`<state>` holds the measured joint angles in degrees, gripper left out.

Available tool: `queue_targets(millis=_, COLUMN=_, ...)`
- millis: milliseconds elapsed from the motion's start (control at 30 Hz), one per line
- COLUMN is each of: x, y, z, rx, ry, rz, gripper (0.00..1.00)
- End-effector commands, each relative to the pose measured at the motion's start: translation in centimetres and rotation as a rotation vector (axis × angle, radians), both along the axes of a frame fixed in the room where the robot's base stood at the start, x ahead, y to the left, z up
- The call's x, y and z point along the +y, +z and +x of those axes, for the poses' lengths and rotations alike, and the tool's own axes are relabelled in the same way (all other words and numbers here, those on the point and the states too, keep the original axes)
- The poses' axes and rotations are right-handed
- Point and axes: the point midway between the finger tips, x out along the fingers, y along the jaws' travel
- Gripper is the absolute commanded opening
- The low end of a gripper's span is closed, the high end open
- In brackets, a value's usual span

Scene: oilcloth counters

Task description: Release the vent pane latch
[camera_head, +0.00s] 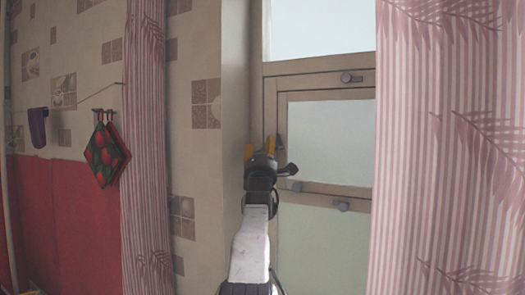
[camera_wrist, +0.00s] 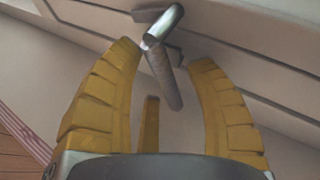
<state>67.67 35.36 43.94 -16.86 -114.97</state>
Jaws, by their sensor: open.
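The vent pane (camera_head: 330,135) is a small framed pane within the window in the head view and looks closed. A grey metal latch handle (camera_wrist: 162,70) shows in the wrist view, mounted on a pale frame. My gripper (camera_head: 265,148) is raised in front of the left side of the vent pane's frame. In the wrist view my open yellow fingers (camera_wrist: 163,58) stand on either side of the handle, with gaps showing, and do not grip it. In the head view my gripper and wrist seem to hide this latch.
Pink striped curtains hang at the right (camera_head: 445,150) and left (camera_head: 145,150). A red patterned potholder (camera_head: 106,155) hangs on the tiled wall.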

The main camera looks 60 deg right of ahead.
Motion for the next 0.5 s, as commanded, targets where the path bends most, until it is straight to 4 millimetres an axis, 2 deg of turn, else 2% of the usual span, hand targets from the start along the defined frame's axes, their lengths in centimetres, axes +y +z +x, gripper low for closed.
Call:
queue_targets(millis=267, x=0.2, y=-0.2, z=-0.1, rx=0.001, ry=0.000, rz=0.001, gripper=0.50)
queue_targets(millis=500, x=1.3, y=-0.7, z=-0.5, rx=0.001, ry=0.000, rz=0.001, gripper=0.50)
